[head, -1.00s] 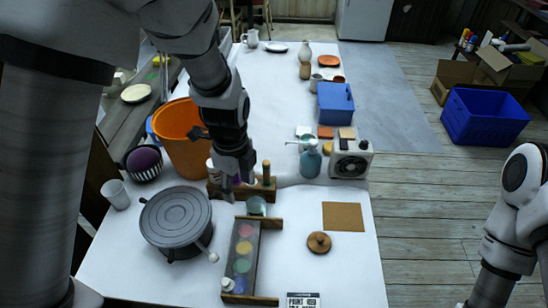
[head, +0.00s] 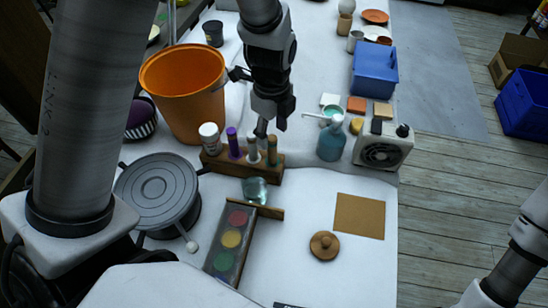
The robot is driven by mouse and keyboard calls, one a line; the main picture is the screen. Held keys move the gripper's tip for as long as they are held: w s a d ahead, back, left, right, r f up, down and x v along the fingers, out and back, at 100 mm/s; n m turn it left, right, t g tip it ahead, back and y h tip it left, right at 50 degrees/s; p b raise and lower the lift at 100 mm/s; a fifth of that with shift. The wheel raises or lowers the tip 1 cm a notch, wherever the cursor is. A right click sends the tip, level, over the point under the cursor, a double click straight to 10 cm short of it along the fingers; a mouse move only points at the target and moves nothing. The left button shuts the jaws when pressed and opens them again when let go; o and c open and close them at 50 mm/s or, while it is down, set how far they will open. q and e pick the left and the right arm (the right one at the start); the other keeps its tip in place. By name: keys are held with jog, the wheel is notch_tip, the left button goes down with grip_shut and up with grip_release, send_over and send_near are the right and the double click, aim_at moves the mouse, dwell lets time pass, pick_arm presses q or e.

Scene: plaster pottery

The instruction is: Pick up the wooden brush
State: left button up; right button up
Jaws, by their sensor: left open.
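A wooden rack (head: 240,169) stands on the white table and holds several upright items. At its right end is a slim item with a brownish wooden top, which looks like the wooden brush (head: 272,150). Beside it stand a grey-brown stick (head: 252,148), a purple marker (head: 233,142) and a white bottle (head: 209,138). My left gripper (head: 268,122) is open and points down just above the rack's right part, close to the tops of the stick and the brush. Whether it touches them is not clear. My right arm shows at the lower right, but its gripper is out of view.
An orange bucket (head: 183,90) stands behind the rack to the left. A grey turntable (head: 158,192) and a paint palette (head: 230,240) are in front. A glass jar (head: 255,190) sits close before the rack. A blue-green bottle (head: 331,142) and white device (head: 383,148) stand right.

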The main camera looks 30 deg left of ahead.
aim_at(272, 151)
pick_arm(q)
jog(key=f, duration=0.6)
jog(key=w+f+p, duration=0.1)
jog(key=f, duration=0.1)
jog(key=shift+a+f, duration=0.25)
jog(key=shift+f, duration=0.15)
jog(key=shift+s+r, duration=0.1)
jog(key=shift+s, duration=0.05)
grip_shut()
